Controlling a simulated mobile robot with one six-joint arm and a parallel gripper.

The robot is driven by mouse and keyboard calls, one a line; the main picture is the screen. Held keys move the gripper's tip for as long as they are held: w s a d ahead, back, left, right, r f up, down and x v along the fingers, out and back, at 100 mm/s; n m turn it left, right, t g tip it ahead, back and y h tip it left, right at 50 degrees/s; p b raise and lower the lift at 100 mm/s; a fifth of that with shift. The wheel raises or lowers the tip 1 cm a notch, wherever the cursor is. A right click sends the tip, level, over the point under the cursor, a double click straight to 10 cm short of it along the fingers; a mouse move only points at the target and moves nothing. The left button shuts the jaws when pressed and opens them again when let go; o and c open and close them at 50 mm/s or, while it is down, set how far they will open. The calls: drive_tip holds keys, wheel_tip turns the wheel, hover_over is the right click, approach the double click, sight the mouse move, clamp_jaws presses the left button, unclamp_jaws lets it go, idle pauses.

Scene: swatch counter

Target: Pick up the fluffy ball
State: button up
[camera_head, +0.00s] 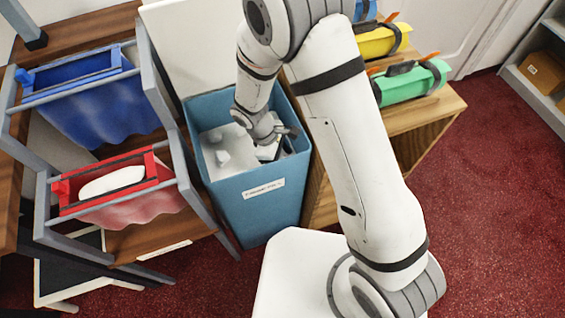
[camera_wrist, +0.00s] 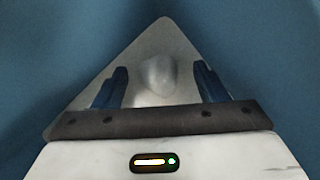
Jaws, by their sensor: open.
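I cannot make out a clearly fluffy ball in either view. My gripper (camera_head: 282,142) is inside the mouth of a blue bin (camera_head: 262,215); its fingers are partly hidden in the head view. In the wrist view my gripper (camera_wrist: 159,76) is open, with a dark finger on each side. Between and beyond the fingers is a grey, pointed flat piece (camera_wrist: 158,35) with a rounded bump (camera_wrist: 158,76); I cannot tell whether the fingers touch it. In the head view a pale piece with a small bump (camera_head: 222,157) lies in the bin, left of my gripper.
Left of the bin, a rack holds a blue bag (camera_head: 105,110) and a red bag (camera_head: 130,213) with a smooth white oval thing (camera_head: 112,181) in it. Right, a wooden cabinet (camera_head: 425,112) bears yellow (camera_head: 378,42) and green (camera_head: 410,84) cases. Red carpet (camera_head: 500,200) is clear at right.

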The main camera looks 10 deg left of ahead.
drive_tip(key=shift+c, duration=0.5)
drive_tip(key=c, duration=0.6)
drive_tip(key=shift+r, duration=0.1)
drive_tip(key=shift+c, duration=0.2)
